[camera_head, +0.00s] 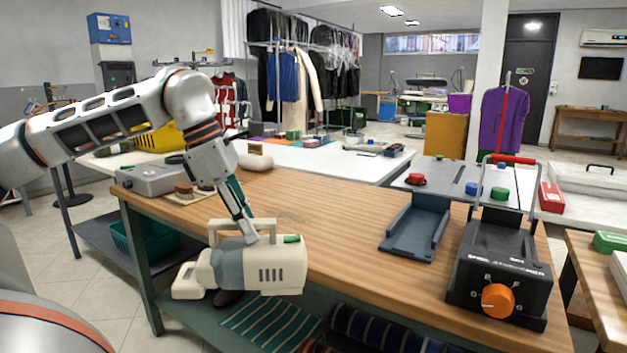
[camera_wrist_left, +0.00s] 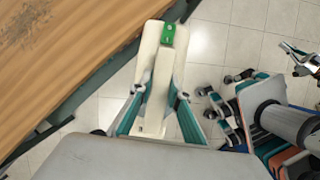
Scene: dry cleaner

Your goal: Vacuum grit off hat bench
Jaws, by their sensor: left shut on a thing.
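My left gripper (camera_head: 250,236) is shut on the top handle of a cream and grey hand vacuum (camera_head: 262,268). The vacuum hangs at the near edge of the wooden hat bench (camera_head: 345,235), with the floor under it in the left wrist view. The vacuum's handle with a green button (camera_wrist_left: 168,34) shows between the fingers (camera_wrist_left: 160,88). A dark grit patch (camera_wrist_left: 28,28) lies on the bench top, apart from the vacuum; it is faint in the head view (camera_head: 292,217). My right gripper (camera_wrist_left: 300,60) seems to show at the right edge of the left wrist view, too small to judge its jaws.
A black machine with an orange knob (camera_head: 497,298) and a dark grey tray (camera_head: 416,232) stand on the bench's right part. A grey box (camera_head: 152,178) is at its left end. A green basket (camera_head: 150,240) is on the lower shelf.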

